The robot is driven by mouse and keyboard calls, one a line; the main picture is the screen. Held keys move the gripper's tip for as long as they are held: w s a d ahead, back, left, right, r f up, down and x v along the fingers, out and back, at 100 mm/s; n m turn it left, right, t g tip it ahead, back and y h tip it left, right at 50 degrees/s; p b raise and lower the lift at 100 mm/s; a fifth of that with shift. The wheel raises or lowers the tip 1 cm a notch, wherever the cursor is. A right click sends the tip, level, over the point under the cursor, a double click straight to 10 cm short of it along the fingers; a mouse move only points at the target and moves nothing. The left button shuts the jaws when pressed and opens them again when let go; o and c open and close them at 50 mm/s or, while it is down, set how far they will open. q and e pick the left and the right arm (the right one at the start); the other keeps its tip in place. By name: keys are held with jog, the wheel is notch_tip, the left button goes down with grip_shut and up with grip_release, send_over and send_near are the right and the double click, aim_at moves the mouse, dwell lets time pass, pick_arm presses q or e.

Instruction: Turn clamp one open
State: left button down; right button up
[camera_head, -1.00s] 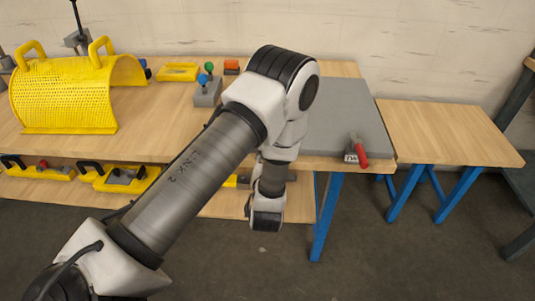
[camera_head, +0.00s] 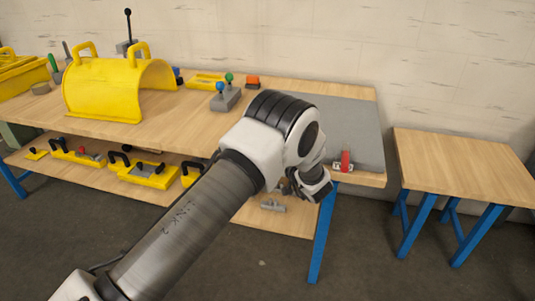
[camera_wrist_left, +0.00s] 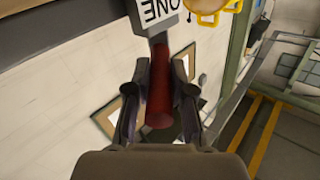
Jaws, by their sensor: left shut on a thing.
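Clamp one shows in the left wrist view by its white label (camera_wrist_left: 157,14), which reads ONE upside down, and its red handle (camera_wrist_left: 158,100). My left gripper (camera_wrist_left: 161,68) is shut on that red handle, with a finger on each side and the handle running between them towards the palm. In the head view my left arm covers the gripper and clamp one. Another red-handled clamp (camera_head: 345,161) stands at the front right corner of the grey plate (camera_head: 352,118), clear of my arm. Its label is too small to read.
A block with blue and green knobs (camera_head: 225,99) sits behind my arm. Yellow parts (camera_head: 142,174) lie on the lower shelf. A small wooden table (camera_head: 465,165) stands at right, across a gap.

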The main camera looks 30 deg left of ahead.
pick_arm(q)
jog(key=shift+w+f+n+g+y+b, duration=0.2)
jog(key=shift+n+g+y+b, duration=0.1)
jog(key=shift+n+g, duration=0.3)
jog(key=shift+r+g, duration=0.1)
jog(key=shift+g, duration=0.3)
jog(key=c, duration=1)
grip_release()
jog(key=v, duration=1.2)
